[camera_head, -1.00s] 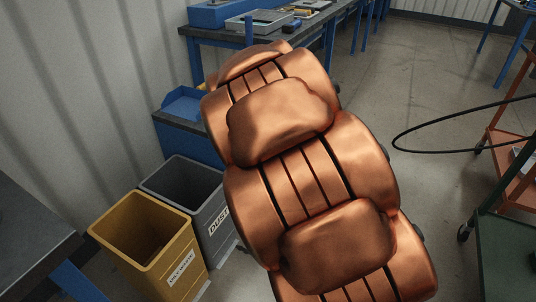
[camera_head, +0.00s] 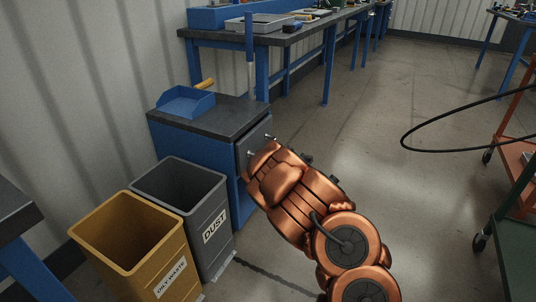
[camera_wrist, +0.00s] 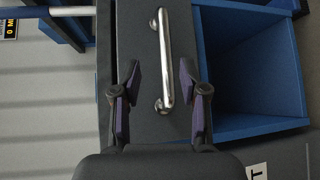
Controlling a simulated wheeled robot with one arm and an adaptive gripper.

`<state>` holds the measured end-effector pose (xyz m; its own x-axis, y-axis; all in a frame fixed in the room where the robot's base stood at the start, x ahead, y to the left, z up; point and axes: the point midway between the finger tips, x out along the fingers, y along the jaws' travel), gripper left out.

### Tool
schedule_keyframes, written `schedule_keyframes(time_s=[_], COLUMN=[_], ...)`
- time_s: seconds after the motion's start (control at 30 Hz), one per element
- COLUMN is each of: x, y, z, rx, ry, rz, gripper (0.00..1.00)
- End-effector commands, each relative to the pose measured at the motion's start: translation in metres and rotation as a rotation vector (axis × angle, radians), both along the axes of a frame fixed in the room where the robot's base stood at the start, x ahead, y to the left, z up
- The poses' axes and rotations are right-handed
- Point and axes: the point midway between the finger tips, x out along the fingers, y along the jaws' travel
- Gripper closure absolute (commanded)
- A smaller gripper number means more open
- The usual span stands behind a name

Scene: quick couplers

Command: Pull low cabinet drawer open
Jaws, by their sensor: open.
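The low blue cabinet (camera_head: 195,145) with a dark grey top stands against the wall. Its grey drawer front (camera_head: 252,138) faces right, and my arm partly covers it. In the wrist view the dark drawer front (camera_wrist: 137,30) carries a chrome bar handle (camera_wrist: 165,60). My gripper (camera_wrist: 161,70) is open, with one finger on each side of the handle's lower part in the picture. Gaps show between both fingers and the bar, so nothing is gripped. I cannot tell how deep the fingertips reach. In the head view my arm hides the fingers.
A blue open compartment (camera_wrist: 240,70) lies beside the drawer front in the wrist view. A grey dust bin (camera_head: 218,205) and a yellow oily-waste bin (camera_head: 165,265) stand before the cabinet. A blue tray (camera_head: 185,103) sits on top. Floor to the right is clear; a trolley (camera_head: 510,235) stands far right.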

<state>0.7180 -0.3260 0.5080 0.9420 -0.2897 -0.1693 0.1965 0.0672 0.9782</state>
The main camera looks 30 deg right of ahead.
Motion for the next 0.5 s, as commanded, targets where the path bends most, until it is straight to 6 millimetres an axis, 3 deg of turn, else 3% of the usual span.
schedule_keyframes(time_s=[0.1,0.5], x=[0.003,0.025], y=[0.006,0.003], z=[-0.012,-0.017], rx=[-0.020,-0.025], ry=[-0.019,-0.030], rz=[0.038,0.050], gripper=[0.57,0.57])
